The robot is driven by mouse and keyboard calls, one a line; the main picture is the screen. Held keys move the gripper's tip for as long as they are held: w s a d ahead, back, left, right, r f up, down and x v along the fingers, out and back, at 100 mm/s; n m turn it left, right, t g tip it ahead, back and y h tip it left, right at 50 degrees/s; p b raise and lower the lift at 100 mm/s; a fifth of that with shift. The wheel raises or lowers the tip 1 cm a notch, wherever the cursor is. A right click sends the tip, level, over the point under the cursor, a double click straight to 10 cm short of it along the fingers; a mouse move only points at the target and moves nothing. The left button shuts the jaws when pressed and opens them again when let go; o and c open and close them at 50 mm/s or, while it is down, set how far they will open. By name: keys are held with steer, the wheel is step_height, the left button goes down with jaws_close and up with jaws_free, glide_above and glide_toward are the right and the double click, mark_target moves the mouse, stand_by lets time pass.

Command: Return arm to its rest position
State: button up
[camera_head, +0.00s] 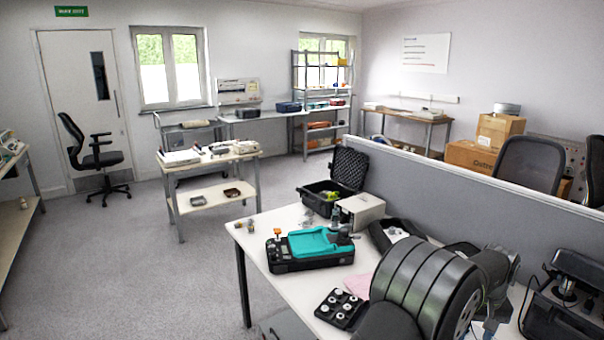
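My arm shows large at the lower right as a thick dark grey ribbed link, over the right part of the white workbench (262,237). Just behind its right side is a lighter grey jointed part (499,275), which may be my wrist and gripper. No fingertips can be made out, and I cannot see anything held. The link hides part of the bench.
A teal-and-black device (311,248), a black tray of round weights (341,308), an open black case (322,196) and a beige box (360,210) stand on the bench left of my arm. A grey partition (440,193) runs behind. Black equipment (568,300) stands at right.

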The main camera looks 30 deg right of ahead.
step_height(320, 180, down, 12)
steer(key=shift+f, duration=0.2)
steer(key=shift+n, duration=0.3)
steer(key=n, duration=0.4)
steer(key=shift+n, duration=0.4)
steer(key=shift+r+n, duration=0.15)
steer(key=shift+n, duration=0.25)
step_height(320, 180, up, 13)
steer(key=shift+r, duration=0.15)
